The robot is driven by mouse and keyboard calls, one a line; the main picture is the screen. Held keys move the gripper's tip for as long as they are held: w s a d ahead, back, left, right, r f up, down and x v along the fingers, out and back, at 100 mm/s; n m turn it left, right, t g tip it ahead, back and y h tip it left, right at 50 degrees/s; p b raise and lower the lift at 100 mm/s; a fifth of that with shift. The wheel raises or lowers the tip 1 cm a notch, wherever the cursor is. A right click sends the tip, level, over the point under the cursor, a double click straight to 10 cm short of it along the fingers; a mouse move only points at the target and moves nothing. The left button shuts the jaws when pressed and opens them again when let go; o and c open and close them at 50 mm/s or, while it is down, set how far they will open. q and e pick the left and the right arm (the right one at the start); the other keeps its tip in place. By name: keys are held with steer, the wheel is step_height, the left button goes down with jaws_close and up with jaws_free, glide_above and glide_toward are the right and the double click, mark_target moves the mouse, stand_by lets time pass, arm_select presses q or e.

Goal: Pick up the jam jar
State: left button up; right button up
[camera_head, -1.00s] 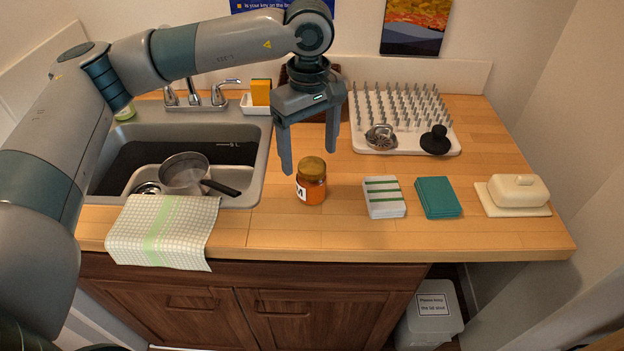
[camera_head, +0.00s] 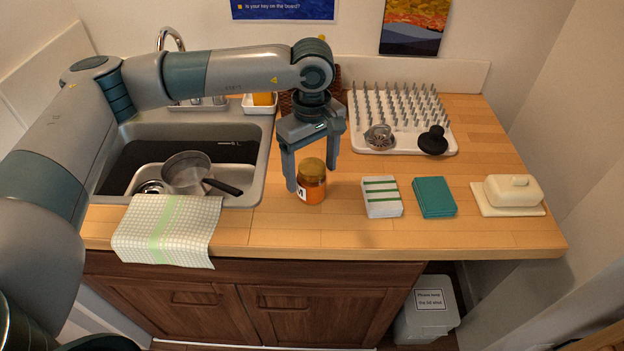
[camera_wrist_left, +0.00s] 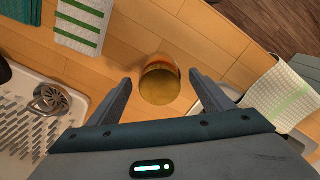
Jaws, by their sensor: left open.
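The jam jar (camera_head: 312,183) stands upright on the wooden counter, with a gold lid, orange contents and a white label. In the left wrist view its lid (camera_wrist_left: 160,84) shows between the two fingertips. My left gripper (camera_head: 311,176) is open, pointing down, with its fingers on either side of the jar's upper part in the head view. In the left wrist view the fingers (camera_wrist_left: 160,78) appear apart from the jar. My right gripper is not in view.
A sink (camera_head: 262,170) with a pan (camera_head: 186,172) lies left, a checked towel (camera_head: 166,230) over its front. Striped cloth (camera_head: 381,196), teal cloth (camera_head: 434,197) and butter dish (camera_head: 512,191) stand right. A pegged drying rack (camera_head: 400,112) is behind. Counter in front is clear.

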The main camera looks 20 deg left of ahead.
arm_select(q)
steer(key=shift+r, duration=0.1)
steer(key=c, duration=1.6)
steer(key=shift+o, duration=0.2)
steer(key=shift+r, duration=0.1)
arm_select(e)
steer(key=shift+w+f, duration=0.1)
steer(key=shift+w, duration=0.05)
